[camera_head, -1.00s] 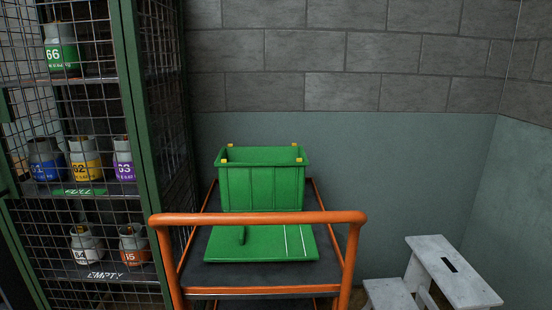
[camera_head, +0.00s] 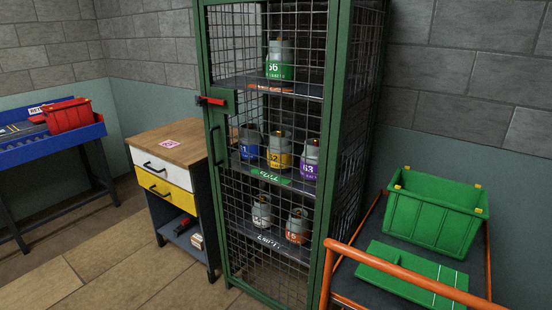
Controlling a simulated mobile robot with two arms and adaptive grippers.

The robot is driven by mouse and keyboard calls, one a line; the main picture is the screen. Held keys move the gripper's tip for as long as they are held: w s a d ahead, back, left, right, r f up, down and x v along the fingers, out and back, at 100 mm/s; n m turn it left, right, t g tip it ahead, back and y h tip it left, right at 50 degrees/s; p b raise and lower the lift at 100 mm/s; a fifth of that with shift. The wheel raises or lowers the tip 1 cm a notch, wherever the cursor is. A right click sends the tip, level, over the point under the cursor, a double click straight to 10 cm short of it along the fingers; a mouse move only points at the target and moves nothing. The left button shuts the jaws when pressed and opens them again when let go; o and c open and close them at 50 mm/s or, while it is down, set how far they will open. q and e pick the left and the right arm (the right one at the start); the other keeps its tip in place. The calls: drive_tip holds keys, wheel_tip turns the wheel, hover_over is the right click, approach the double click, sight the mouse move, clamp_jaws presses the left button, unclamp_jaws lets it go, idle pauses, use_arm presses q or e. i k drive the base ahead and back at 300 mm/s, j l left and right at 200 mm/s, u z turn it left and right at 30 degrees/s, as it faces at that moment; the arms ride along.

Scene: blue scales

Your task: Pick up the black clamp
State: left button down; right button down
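I cannot make out a black clamp for certain in the head view. A small dark item with some red (camera_head: 182,224) lies on the low open shelf of the drawer cabinet, too small to name. Some dark, flat items (camera_head: 15,128) lie on the blue workbench (camera_head: 55,146) at the far left, also too small to tell. Neither of my grippers is in view.
The drawer cabinet (camera_head: 168,183) has a wooden top and white and yellow drawers. A green mesh cage (camera_head: 335,190) holds several numbered cylinders. An orange trolley (camera_head: 400,268) carries a green bin (camera_head: 432,215). A red bin (camera_head: 70,115) sits on the workbench. Floor (camera_head: 100,260) at front left is clear.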

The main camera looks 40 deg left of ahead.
sight(187, 222)
drive_tip(key=u, duration=1.9)
drive_tip(key=i+j+u, duration=0.3)
drive_tip(key=i, duration=0.2)
drive_tip(key=i+u, duration=0.5)
drive_tip(key=i, duration=1.3)
drive_tip(key=i+j+z, duration=0.1)
drive_tip(key=i+z, duration=0.3)
drive_tip(key=i+j+z, duration=0.4)
drive_tip(key=i, duration=0.25)
drive_tip(key=i+j+z, duration=0.4)
drive_tip(key=i+l, duration=0.05)
drive_tip(key=l, duration=0.05)
